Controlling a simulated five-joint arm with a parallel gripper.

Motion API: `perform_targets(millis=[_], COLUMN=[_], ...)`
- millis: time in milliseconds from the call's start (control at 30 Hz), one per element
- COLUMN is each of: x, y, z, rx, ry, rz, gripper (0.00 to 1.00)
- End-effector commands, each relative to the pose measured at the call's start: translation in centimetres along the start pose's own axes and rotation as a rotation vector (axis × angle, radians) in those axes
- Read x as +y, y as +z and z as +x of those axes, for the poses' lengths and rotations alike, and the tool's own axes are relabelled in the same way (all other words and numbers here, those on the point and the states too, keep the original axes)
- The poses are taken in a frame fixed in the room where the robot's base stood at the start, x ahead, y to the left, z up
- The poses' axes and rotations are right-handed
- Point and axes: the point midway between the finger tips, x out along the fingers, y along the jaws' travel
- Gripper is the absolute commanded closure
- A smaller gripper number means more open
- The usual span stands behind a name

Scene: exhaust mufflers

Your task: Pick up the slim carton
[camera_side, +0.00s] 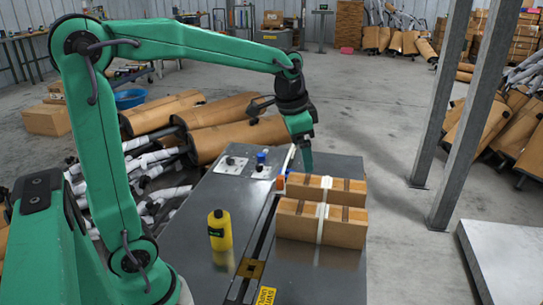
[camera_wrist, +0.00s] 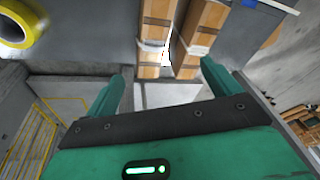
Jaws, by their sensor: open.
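Two long brown cartons with white bands lie side by side on the dark bench top, a rear one (camera_side: 345,190) and a front one (camera_side: 338,232). I cannot tell surely which is the slim carton. In the wrist view both stand end-on at the top, a left one (camera_wrist: 155,30) and a right one (camera_wrist: 204,30), with a narrow gap between them. My gripper (camera_side: 307,168) is above the bench by the far left end of the rear carton. Its two fingers (camera_wrist: 165,76) are apart in the wrist view, with nothing between them, short of the cartons.
A yellow bottle (camera_side: 220,232) stands on the bench (camera_side: 315,275) left of the cartons. A small orange piece (camera_side: 280,184) and a blue-topped item (camera_side: 261,158) are near the cartons' left end. Steel posts (camera_side: 470,120) rise to the right. Large wrapped mufflers (camera_side: 235,138) lie behind.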

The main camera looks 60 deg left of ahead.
Motion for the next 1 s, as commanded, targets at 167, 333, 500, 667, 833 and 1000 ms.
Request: perform_targets(millis=[167,333,500,667,833,1000], x=[-2.1,-4.0,-5.9,-7.5,-9.0,-10.0], y=[-2.4,-4.4,-6.0,-7.1,-7.9,-8.2], z=[2.6,5.5,8.7,12.1,15.9,18.7], rx=[-0.045,-0.083,-0.118,-0.149,-0.178,-0.197], ry=[0.020,0.042,0.067,0.095,0.126,0.150], rz=[0.070,0.139,0.207,0.272,0.336,0.385], gripper=[0.11,0.11,0.11,0.11,0.11,0.11])
